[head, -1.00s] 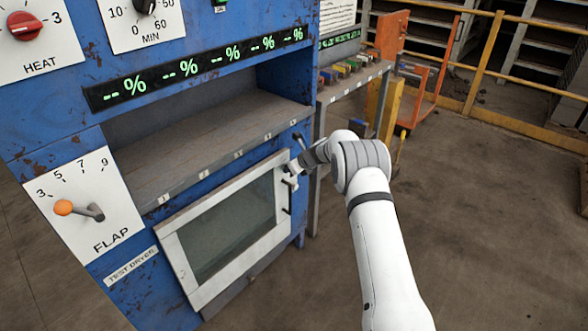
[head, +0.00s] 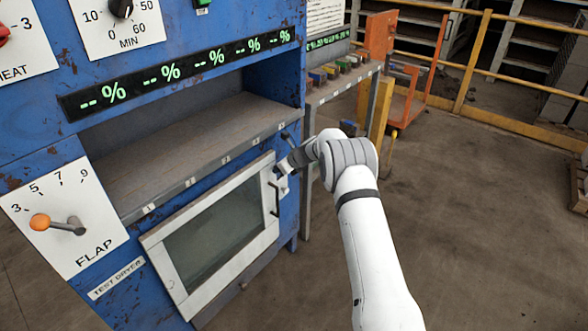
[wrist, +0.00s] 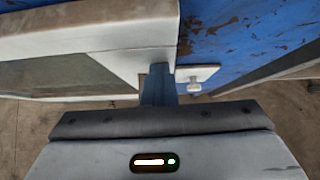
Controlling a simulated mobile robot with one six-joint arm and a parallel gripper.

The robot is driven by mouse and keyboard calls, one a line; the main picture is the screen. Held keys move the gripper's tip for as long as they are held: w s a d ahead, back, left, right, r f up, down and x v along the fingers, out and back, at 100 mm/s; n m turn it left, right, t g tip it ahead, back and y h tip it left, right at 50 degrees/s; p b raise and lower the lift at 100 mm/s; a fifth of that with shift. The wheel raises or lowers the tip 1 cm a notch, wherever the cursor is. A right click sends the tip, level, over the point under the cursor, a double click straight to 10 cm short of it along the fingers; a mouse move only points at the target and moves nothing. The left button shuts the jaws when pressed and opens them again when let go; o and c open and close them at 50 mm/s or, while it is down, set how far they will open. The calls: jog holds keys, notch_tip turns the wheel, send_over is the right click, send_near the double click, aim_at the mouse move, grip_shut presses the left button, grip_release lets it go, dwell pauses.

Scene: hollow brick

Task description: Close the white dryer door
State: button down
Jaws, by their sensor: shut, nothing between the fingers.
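The white dryer door (head: 214,238), a white frame around a dark glass pane, sits low on the blue dryer front. It looks close to the front, but I cannot tell whether it is fully closed. A dark handle (head: 275,198) is on its right side. In the wrist view, the door frame (wrist: 85,40) fills the upper left. My gripper (head: 280,170) is at the door's upper right corner. In the wrist view, its shut, empty fingers (wrist: 158,85) lie against or just in front of the door's edge; contact is unclear. A white latch plate (wrist: 196,74) is beside them on the blue panel.
An open shelf (head: 200,150) lies above the door. The flap lever (head: 58,224) sticks out at the left. A grey bench (head: 345,80) stands right of the dryer, with an orange cart (head: 405,85) behind it.

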jog(key=s+d+f+v, duration=0.1)
jog(key=f+v, duration=0.1)
jog(key=v, duration=1.1)
jog(key=s+d+r+m+t+h+p, duration=0.1)
jog(key=d+r+m+t+h, duration=0.15)
jog(key=r+m, duration=0.55)
jog(key=s+d+r+m+t+h+p, duration=0.1)
jog(key=d+r+m+t, duration=0.3)
jog(key=r, duration=0.6)
jog(key=s+d+r+m+h+p, duration=0.2)
jog(key=s+d+r+m+h, duration=0.4)
jog(key=s+m, duration=0.55)
jog(key=s+d+r+m+g+p, duration=0.1)
jog(key=s+m+g, duration=0.1)
jog(key=s+m, duration=0.4)
jog(key=s+d+r+m+g, duration=0.1)
jog(key=s+d+m+g, duration=0.1)
jog(key=s+m, duration=0.45)
jog(key=s+a+f+m+g, duration=0.1)
jog(key=s+a+m, duration=0.1)
jog(key=s, duration=0.5)
jog(key=s+a+f+m+g+y+p, duration=0.1)
jog(key=s+a+m+g, duration=0.1)
jog(key=s+m, duration=0.2)
jog(key=s+a+f+m+g+y+p, duration=0.1)
jog(key=s+m, duration=0.3)
jog(key=s, duration=0.7)
jog(key=shift+a+f+g, duration=0.15)
jog(key=shift+a+g, duration=0.3)
jog(key=shift+g, duration=0.3)
